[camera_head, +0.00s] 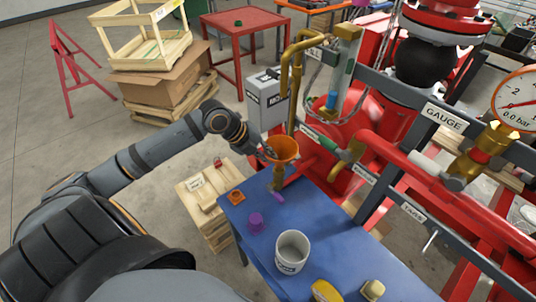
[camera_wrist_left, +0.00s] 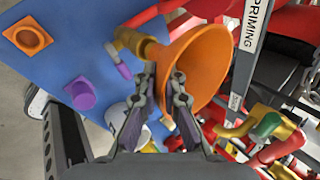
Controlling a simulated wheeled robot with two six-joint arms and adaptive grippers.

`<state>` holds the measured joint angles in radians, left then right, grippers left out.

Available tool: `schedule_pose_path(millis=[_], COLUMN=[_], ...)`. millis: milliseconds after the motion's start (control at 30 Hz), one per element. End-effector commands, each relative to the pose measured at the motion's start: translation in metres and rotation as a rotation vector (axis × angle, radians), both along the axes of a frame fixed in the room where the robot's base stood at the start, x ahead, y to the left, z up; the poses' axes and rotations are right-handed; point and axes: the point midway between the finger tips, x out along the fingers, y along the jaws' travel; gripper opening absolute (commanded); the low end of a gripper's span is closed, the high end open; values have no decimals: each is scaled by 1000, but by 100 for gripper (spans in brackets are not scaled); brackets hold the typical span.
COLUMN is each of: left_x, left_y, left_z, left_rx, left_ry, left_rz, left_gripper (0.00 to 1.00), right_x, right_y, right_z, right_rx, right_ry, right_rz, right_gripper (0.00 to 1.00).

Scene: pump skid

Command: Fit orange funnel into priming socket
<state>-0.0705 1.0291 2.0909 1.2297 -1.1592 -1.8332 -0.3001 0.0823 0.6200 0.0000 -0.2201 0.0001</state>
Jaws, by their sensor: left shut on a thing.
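My left gripper (camera_head: 266,152) is shut on the orange funnel (camera_head: 285,147), holding it above the far edge of the blue table. A PRIMING label (camera_wrist_left: 254,24) shows behind the funnel. My right gripper is out of view.
The blue table (camera_head: 330,235) carries an orange square piece (camera_head: 236,197), a purple knob-like piece (camera_head: 256,221), a white bucket (camera_head: 291,250) and yellow items (camera_head: 325,291). Red and grey pump framing (camera_head: 430,175) with brass pipes stands close on the right. A grey box (camera_head: 267,98) stands behind.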

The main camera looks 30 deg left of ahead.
Motion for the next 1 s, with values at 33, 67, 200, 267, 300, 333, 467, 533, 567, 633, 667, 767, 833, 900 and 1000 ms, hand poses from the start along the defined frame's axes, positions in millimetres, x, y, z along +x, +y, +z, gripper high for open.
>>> schedule_pose_path(millis=[33,67,200,267,300,333,467,533,567,633,667,767,833,900,1000], left_x=[0,0,0,0,0,0,0,0,0,0,0,0,0,0,0], left_y=[0,0,0,0,0,0,0,0,0,0,0,0,0,0,0], left_z=[-2,-3,-6,-7,-8,-9,-12,-13,-14,-15,-16,-18,-20,-21,-22], left_rx=[0,0,0,0,0,0,0,0,0,0,0,0,0,0,0], left_ry=[0,0,0,0,0,0,0,0,0,0,0,0,0,0,0], left_rz=[0,0,0,0,0,0,0,0,0,0,0,0,0,0,0], left_gripper=[0,0,0,0,0,0,0,0,0,0,0,0,0,0,0], right_x=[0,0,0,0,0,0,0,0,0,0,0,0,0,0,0], right_y=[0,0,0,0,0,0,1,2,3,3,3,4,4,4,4], right_z=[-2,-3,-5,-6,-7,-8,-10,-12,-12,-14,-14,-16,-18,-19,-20], right_rx=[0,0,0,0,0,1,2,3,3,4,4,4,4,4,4], right_ry=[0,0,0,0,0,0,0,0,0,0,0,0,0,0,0], right_rz=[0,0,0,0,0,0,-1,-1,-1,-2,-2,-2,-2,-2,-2], right_gripper=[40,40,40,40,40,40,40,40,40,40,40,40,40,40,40])
